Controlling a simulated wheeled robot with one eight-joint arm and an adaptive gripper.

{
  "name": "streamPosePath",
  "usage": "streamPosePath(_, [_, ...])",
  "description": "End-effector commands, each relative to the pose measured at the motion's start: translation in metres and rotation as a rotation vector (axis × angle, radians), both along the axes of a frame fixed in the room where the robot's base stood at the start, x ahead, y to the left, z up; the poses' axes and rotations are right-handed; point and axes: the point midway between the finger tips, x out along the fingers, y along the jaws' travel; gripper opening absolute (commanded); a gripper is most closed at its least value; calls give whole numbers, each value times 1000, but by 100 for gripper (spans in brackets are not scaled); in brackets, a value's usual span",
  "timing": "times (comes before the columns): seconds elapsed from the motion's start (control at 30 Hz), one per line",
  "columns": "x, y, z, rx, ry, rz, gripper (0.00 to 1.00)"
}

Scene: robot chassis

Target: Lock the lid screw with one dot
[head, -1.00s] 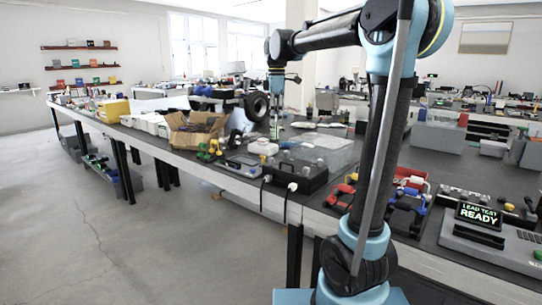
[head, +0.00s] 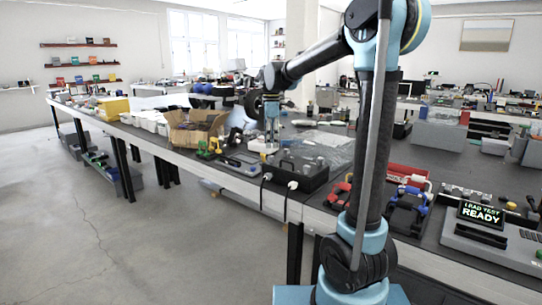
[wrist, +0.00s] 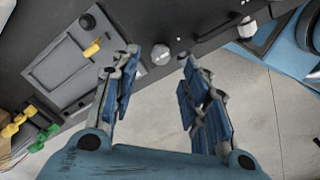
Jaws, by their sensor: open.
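My gripper (wrist: 158,57) is open, with blue pads on both fingers, and points down over the bench edge. A silver round knob or screw head (wrist: 160,54) shows between the fingertips in the wrist view, apart from both. I cannot make out any dots on it. To its left is a grey flat panel (wrist: 75,62) with a yellow lever (wrist: 92,48) and a dark round knob (wrist: 88,21). A second pale knob (wrist: 247,28) stands at the upper right. In the head view my gripper (head: 271,141) is over the bench beside the black case (head: 300,178) and the grey panel (head: 240,164).
Yellow and green clamps (head: 208,149) stand left of the panel. An open cardboard box (head: 195,127) is behind them. A red and blue tool rack (head: 408,200) and a test unit with a lit display (head: 482,214) are to the right. The floor in front is clear.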

Motion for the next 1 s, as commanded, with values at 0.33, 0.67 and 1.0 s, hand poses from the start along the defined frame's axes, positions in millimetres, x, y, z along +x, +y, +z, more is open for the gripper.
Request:
streamPosePath(0.33, [0, 0, -49, 0, 0, 0, 42])
streamPosePath(0.67, [0, 0, -61, 0, 0, 0, 42])
streamPosePath(1.0, [0, 0, -61, 0, 0, 1, 1])
